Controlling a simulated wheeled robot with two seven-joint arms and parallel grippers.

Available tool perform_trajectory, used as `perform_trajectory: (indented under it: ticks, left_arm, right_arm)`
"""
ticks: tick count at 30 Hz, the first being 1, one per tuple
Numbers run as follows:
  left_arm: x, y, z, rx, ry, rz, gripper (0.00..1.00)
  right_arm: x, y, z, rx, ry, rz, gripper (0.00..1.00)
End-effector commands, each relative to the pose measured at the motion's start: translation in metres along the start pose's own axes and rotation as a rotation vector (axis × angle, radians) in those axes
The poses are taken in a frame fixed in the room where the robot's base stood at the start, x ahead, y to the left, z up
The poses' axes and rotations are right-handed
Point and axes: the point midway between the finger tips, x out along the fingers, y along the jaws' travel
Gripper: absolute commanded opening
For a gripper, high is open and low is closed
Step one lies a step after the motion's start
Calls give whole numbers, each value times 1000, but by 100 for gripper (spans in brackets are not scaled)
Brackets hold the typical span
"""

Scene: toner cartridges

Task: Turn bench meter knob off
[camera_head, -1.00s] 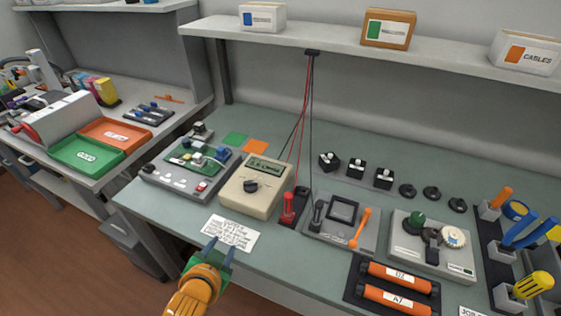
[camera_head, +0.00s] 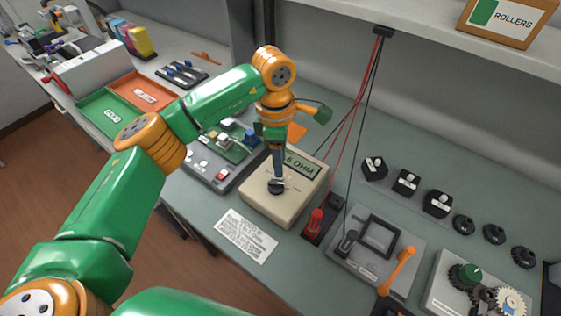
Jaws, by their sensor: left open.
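The bench meter (camera_head: 299,202) is a beige box on the grey-green bench, with a dark display (camera_head: 300,165) on its upper face, partly covered by my arm. Its black knob (camera_head: 276,187) sits on the front part of the face. My left gripper (camera_head: 277,181) points down over the meter with its fingertips at the knob. The fingers look to be around or just above it; contact cannot be told. Which way the knob points is hidden. My right gripper is out of view.
A grey tester (camera_head: 375,250) with an orange lever is farther right. A circuit board fixture (camera_head: 222,158) stands behind left.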

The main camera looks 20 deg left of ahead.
Motion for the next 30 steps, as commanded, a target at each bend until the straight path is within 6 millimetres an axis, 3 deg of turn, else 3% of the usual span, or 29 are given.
perform_trajectory:
  ticks: [3, 12, 21, 26, 30]
  left_arm:
    - [3, 3, -13, -12, 52, 5, 42]
    - [58, 3, -13, -10, 46, 4, 42]
    - [66, 3, -13, -9, 43, 7, 42]
    - [66, 3, -13, -9, 43, 7, 0]
    - [66, 3, -13, -9, 42, 7, 0]
  right_arm:
    - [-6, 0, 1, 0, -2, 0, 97]
    - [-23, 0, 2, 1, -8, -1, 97]
    - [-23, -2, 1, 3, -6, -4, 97]
    - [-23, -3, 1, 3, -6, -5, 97]
    - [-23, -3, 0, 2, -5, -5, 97]
